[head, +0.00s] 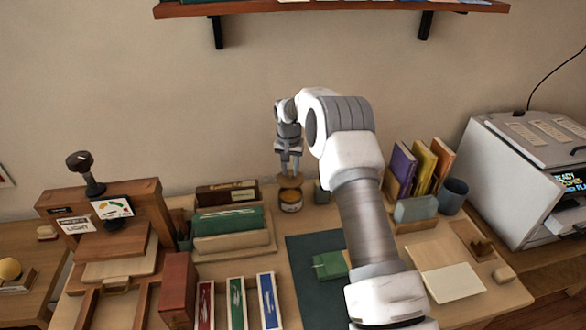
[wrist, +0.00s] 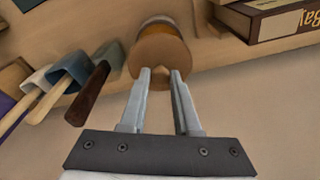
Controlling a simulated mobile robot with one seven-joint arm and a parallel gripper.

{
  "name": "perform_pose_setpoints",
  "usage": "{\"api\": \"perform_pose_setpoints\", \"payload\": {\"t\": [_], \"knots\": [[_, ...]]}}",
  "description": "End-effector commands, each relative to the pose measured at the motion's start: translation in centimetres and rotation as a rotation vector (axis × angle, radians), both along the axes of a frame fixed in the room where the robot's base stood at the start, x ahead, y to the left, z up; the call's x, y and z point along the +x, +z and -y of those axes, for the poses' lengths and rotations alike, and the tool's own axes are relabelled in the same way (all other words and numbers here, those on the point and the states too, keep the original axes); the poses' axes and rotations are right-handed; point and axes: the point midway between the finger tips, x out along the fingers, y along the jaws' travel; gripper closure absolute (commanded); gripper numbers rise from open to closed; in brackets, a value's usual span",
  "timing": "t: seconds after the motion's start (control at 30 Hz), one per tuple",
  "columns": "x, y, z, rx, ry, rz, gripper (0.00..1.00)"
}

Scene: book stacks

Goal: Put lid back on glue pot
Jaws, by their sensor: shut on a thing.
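The glue pot (head: 291,205) stands upright near the back of the table, a short amber jar with a dark label band. Its round brown lid (head: 290,182) is held over the pot's mouth. My gripper (head: 290,171) points down from above and is shut on the lid, near its middle. In the wrist view the two fingers (wrist: 160,73) reach the brown lid (wrist: 163,48), and part of the pot (wrist: 158,21) shows beyond it. The lid hides the pot's mouth. I cannot tell whether the lid touches the rim.
Tools with handles (wrist: 88,95) lie close to the pot in the wrist view. A green mat (head: 305,265) lies in front. Upright books (head: 423,168) and a blue cup (head: 453,195) stand right.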

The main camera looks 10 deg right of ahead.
Motion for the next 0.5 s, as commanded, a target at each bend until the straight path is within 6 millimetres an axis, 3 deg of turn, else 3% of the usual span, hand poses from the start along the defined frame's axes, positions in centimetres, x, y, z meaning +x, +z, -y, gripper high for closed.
{"api": "perform_pose_setpoints", "payload": {"t": [0.5], "knots": [[0.0,-5.0,0.0,0.0,0.0,-0.001,1.0]]}}
